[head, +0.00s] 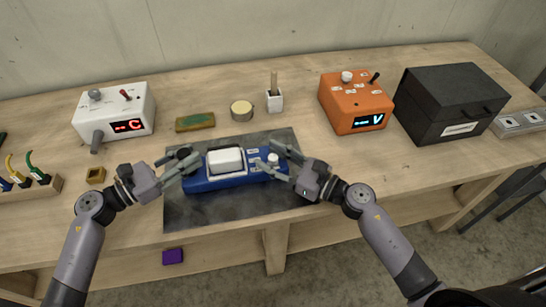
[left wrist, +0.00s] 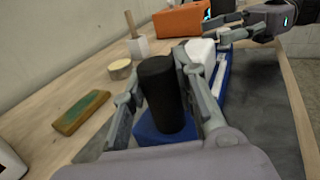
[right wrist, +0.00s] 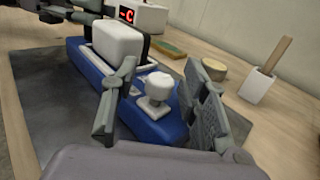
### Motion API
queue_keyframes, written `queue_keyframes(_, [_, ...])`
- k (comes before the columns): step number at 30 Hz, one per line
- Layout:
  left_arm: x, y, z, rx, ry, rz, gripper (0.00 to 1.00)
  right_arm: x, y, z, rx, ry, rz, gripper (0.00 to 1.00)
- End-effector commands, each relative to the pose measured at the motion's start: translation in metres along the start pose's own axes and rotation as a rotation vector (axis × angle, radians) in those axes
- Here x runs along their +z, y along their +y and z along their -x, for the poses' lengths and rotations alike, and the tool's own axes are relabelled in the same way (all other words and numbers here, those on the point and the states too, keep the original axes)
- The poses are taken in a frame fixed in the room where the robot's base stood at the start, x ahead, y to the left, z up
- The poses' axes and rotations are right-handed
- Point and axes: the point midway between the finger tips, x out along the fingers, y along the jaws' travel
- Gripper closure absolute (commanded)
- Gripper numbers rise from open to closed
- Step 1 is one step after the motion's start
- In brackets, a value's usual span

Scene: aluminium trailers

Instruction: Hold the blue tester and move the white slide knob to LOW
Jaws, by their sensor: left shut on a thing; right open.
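The blue tester (head: 232,180) lies on a dark mat (head: 290,205) in the middle of the bench, with a large white block on its top (head: 226,160). My left gripper (head: 186,163) is at its left end; in the left wrist view its fingers close around a black cylinder (left wrist: 162,95) that stands on the blue body. My right gripper (head: 277,160) is at the right end, open. In the right wrist view the white slide knob (right wrist: 157,92) stands between its fingers, with space on either side. I cannot read any LOW mark.
Behind the mat are a green-topped block (head: 195,122), a round tin (head: 241,110) and a white cup with a stick (head: 274,100). A white box (head: 115,110) stands left, an orange box (head: 357,102) and a black case (head: 452,103) right.

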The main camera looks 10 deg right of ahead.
Motion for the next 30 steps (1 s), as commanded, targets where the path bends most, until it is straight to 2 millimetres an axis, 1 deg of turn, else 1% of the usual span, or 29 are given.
queue_keyframes(5, [-0.0001, 0.0005, 0.0002, 0.002, 0.0, -0.001, 1.0, -0.0002, 0.0, 0.0001, 0.0, 0.0, 0.0, 0.6])
queue_keyframes(23, [0.0, 0.0006, 0.0002, 0.002, 0.001, -0.002, 1.0, -0.0003, -0.0001, 0.0005, 0.0, 0.0, 0.0, 1.0])
queue_keyframes(30, [0.0, 0.0006, 0.0003, 0.002, 0.001, -0.002, 1.0, -0.0003, -0.0002, 0.0005, -0.001, 0.0, 0.0, 1.0])
